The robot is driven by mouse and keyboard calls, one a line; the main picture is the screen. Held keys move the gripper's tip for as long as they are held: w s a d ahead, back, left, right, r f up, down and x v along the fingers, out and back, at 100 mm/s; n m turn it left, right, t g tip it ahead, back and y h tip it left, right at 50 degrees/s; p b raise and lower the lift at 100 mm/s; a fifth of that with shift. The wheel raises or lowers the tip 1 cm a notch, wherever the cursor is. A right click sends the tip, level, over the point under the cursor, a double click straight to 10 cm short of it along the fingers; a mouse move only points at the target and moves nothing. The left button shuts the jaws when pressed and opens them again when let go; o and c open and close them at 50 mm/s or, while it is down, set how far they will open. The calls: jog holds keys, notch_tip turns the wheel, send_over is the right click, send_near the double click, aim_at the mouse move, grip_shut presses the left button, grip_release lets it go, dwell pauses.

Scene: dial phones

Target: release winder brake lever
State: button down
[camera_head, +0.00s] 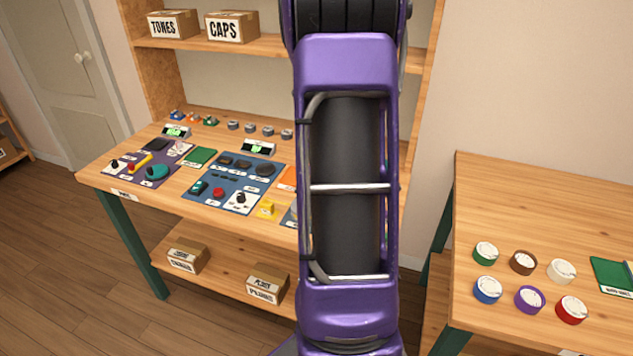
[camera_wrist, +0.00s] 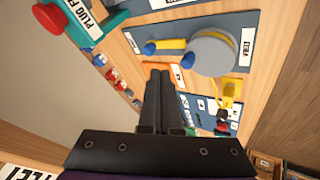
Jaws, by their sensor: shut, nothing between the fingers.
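In the wrist view a grey round drum (camera_wrist: 214,54) sits on a dark blue mat, with a printed label beside it that I cannot read clearly. A yellow bar with a blue end (camera_wrist: 150,47) lies to the left of the drum. It looks like the brake lever, but I cannot confirm this. My gripper (camera_wrist: 160,72) is shut and empty. Its fingertips appear over an orange pad (camera_wrist: 150,67), below the yellow bar in the picture and apart from it. In the head view my arm hides the drum, the bar and the gripper.
A teal device with a red knob (camera_wrist: 47,17) stands at the wrist view's upper left. A yellow block (camera_wrist: 232,91) is right of the fingers. The head view shows the workbench (camera_head: 100,178) with several mats of parts, and a side table (camera_head: 500,200) with several coloured dials.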

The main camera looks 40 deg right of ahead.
jog(key=shift+f, duration=0.1)
jog(key=b+x, duration=0.2)
jog(key=x, duration=0.7)
jog(key=shift+w+d+f, duration=0.2)
jog(key=shift+f, duration=0.1)
jog(key=shift+w+d+r+p, duration=0.15)
jog(key=shift+w+d+p, duration=0.1)
jog(key=shift+d+p, duration=0.25)
jog(key=shift+w+d, duration=0.2)
jog(key=shift+d, duration=0.25)
jog(key=shift+w+d, duration=0.25)
jog(key=shift+d, duration=0.15)
